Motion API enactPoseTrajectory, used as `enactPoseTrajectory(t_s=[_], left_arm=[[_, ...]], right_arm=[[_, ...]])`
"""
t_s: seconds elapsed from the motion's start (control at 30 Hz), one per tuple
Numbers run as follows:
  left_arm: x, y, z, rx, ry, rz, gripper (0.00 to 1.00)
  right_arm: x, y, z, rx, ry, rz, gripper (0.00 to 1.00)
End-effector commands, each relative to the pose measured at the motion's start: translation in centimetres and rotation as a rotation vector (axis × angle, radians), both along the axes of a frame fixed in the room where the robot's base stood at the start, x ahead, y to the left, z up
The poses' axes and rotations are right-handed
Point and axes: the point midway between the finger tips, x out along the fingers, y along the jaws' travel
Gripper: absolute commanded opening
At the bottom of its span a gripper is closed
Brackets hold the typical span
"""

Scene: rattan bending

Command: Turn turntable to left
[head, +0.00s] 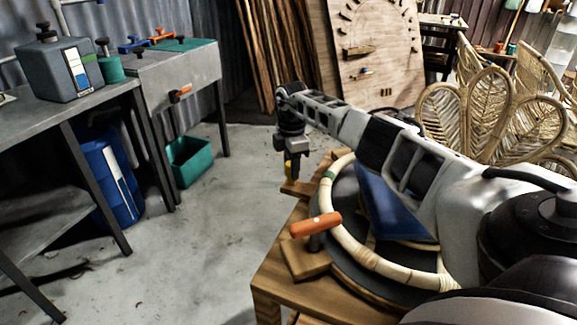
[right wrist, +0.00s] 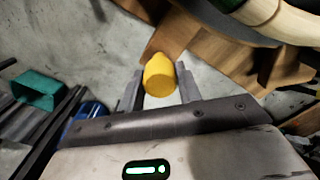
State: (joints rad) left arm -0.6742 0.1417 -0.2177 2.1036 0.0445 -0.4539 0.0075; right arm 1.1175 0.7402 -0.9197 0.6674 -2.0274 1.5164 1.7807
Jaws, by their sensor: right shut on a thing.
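The turntable (head: 348,205) is a dark round disc on a wooden table, partly hidden behind my right arm. A pale rattan ring (head: 343,236) with wrapped and green-taped spots lies on it. Part of the ring and dark disc show at the top right of the right wrist view. My right gripper (head: 291,165) is at the far left edge of the turntable, pointing down. It is shut on a yellow handle (right wrist: 159,75), which sits between its two fingers beside a wooden piece (right wrist: 195,45). My left gripper is not in view.
An orange handle (head: 316,225) stands on a wooden block at the table's near left edge. Rattan chair backs (head: 480,115) stand at the right. A workbench (head: 60,105) and green bin (head: 188,160) are at the left. The floor between is clear.

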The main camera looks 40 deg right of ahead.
Motion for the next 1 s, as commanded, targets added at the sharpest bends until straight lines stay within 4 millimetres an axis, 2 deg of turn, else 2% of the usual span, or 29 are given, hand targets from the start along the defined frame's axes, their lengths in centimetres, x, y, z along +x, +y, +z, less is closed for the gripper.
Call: enactPoseTrajectory(t_s=[0.03,0.23,0.27,0.3,0.33,0.57,0.7,0.87,1.0], left_arm=[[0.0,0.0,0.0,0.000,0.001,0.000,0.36],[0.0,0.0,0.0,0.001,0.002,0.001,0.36],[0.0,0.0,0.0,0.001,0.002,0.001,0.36],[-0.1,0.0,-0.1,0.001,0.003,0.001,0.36],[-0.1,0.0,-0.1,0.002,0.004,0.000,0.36],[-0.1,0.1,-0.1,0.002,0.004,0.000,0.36],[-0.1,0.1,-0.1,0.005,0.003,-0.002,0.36],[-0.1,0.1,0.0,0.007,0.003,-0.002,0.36],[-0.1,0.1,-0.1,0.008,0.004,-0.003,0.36]], right_arm=[[0.2,-0.6,0.5,-0.009,-0.016,-0.012,0.00],[0.2,-0.8,0.6,-0.012,-0.019,-0.015,0.00],[0.2,-0.8,0.6,-0.013,-0.019,-0.015,0.40],[0.2,-0.8,0.6,-0.013,-0.019,-0.015,0.51],[0.2,-0.8,0.6,-0.013,-0.019,-0.015,0.56],[0.1,-0.5,0.3,-0.008,-0.012,-0.009,0.56],[0.1,-0.4,0.9,-0.007,-0.011,-0.008,0.56],[0.2,-0.5,3.4,-0.008,-0.014,-0.007,0.56],[0.2,-0.5,6.7,-0.009,-0.017,-0.008,0.56]])
